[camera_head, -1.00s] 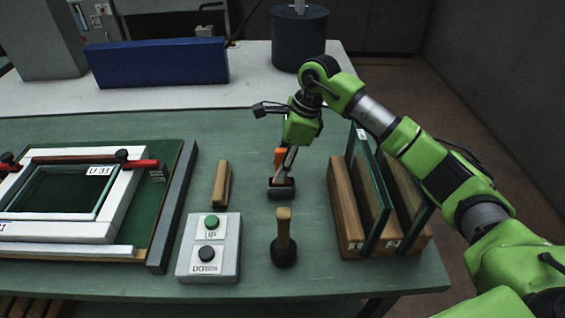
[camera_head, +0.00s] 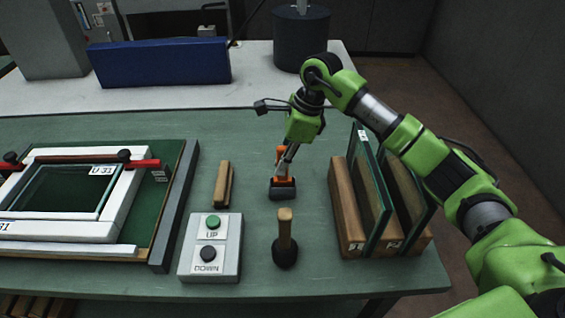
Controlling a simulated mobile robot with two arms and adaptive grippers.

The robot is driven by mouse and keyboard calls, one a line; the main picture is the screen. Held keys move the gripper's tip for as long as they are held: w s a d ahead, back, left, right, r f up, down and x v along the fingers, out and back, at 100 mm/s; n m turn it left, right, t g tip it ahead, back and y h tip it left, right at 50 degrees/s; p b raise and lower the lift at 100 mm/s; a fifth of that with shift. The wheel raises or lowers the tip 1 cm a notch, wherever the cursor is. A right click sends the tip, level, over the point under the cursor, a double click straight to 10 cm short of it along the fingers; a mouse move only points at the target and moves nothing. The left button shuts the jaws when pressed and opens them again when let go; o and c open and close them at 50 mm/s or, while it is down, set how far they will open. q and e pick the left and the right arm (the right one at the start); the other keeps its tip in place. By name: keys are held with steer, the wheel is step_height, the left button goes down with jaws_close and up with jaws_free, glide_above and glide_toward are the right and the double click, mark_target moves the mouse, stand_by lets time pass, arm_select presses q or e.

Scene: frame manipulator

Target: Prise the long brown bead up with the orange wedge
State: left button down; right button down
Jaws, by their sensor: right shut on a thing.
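The orange wedge (camera_head: 282,153) stands upright in the middle of the bench, in or just above a small dark holder (camera_head: 283,193). My right gripper (camera_head: 286,167) points down at it and is shut on it; the fingers partly hide it. The white frame (camera_head: 128,200) lies on a green board at the left, around a dark glass pane. A long brown bead (camera_head: 75,158) runs along the frame's far side, between red clamps with black knobs. My left gripper is out of view.
A wooden block (camera_head: 223,184), an UP/DOWN button box (camera_head: 211,246) and a mallet (camera_head: 285,240) stand near the wedge. A wooden rack (camera_head: 346,215) with glass panes stands at the right. A long blue box (camera_head: 160,62) lies behind.

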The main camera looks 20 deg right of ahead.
mark_target(281, 148)
steer(key=shift+r+p, duration=1.45)
steer(key=shift+r, duration=1.65)
